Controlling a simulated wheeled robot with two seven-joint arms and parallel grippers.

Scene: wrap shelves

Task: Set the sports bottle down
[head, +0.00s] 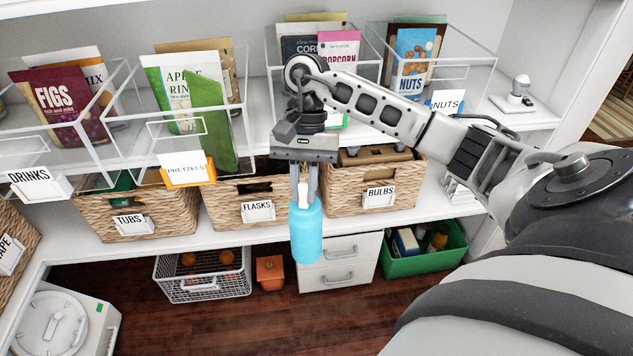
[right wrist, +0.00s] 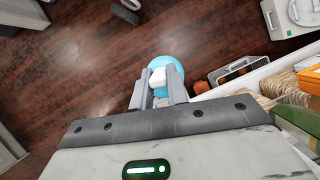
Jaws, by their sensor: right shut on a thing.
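The sports bottle (head: 306,232) is light blue with a white cap and hangs upright in the head view, in front of the shelves. My right gripper (head: 304,190) is shut on it near the cap, pointing down. In the right wrist view the bottle (right wrist: 174,70) shows between the fingertips of the gripper (right wrist: 158,84), with the wood floor beyond it. The bottle's underside is hidden. My left gripper is not in view.
Wicker baskets labelled TUBS (head: 150,208), FLASKS (head: 239,194) and BULBS (head: 395,188) stand on the middle shelf behind. Clear bins with snack bags are above. A wire basket (head: 202,275), a white drawer unit (head: 342,260) and a green crate (head: 425,260) stand below. The floor in front is clear.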

